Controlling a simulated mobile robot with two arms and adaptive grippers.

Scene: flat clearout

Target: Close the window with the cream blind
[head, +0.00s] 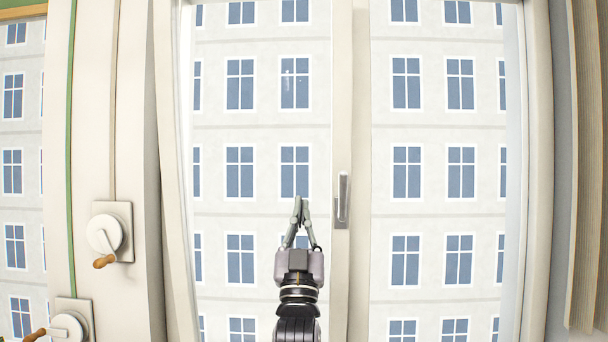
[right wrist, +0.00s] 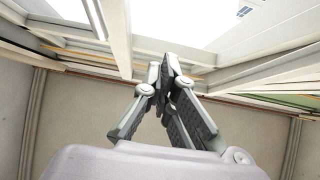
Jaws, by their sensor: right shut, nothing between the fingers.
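A window with a cream frame (head: 350,90) fills the middle of the head view. Its grey handle (head: 342,200) stands vertical on the middle upright. My right gripper (head: 299,203) is shut and empty, fingertips up, in front of the left pane and just left of the handle. Whether it touches the window I cannot tell. The right wrist view shows its closed fingertips (right wrist: 167,66) below pale frame edges (right wrist: 115,40). No lowered blind shows over the panes. How far the window stands open is not clear. My left gripper is out of view.
Two white crank boxes with wooden knobs, an upper one (head: 112,230) and a lower one (head: 72,322), are on the left wall. A green-edged window (head: 22,150) is beyond them. Beige vertical folds or slats (head: 587,150) hang at the right edge.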

